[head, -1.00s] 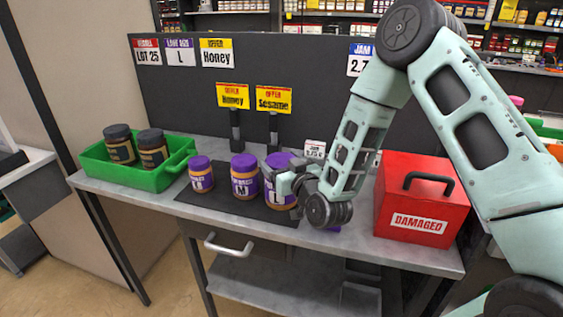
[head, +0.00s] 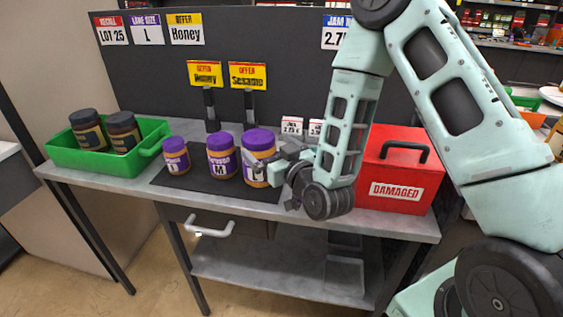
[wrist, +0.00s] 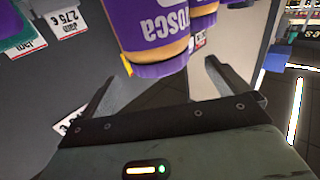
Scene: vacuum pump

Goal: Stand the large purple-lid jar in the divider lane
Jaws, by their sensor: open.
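In the wrist view a purple-labelled jar (wrist: 150,32) appears upside down, near the space between my open fingers (wrist: 160,72). I cannot tell whether the fingers touch it. A medium jar (head: 221,157) and a small jar (head: 175,156) stand to its left. Two dark uprights with yellow offer signs (head: 248,75) rise behind; the lane is not clearly seen.
A green crate (head: 72,155) with two dark-lidded jars stands at the left. A red box marked DAMAGED (head: 395,190) stands right of my gripper. A dark back panel (head: 285,60) closes off the rear. Small price cards (head: 292,127) stand behind my gripper.

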